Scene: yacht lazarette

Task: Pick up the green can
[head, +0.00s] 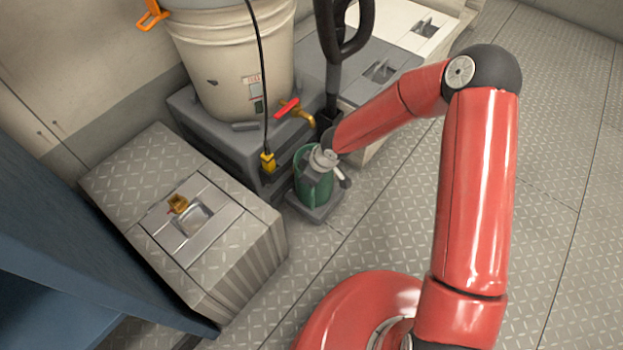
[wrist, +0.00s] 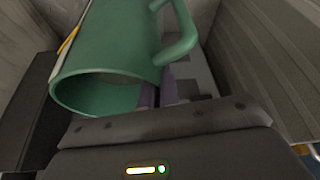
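The green can (head: 313,190) is a tall green cylinder standing on a small grey base on the floor, beside the dark grey unit. My gripper (head: 326,165) is at its upper right side and hides part of it. In the wrist view the can (wrist: 120,45) fills the upper left, with its open mouth toward the camera and a loop handle on its right. My gripper's fingers (wrist: 158,95) show as narrow purplish-grey strips close to the rim. I cannot tell whether they are apart or closed on the wall.
A large white bucket (head: 232,60) stands on the dark grey unit, with a red-handled brass tap (head: 295,110) above the can. A yellow-ended black cable (head: 267,160) hangs close to its left. A tread-plate locker (head: 215,255) is at left. Floor at right is clear.

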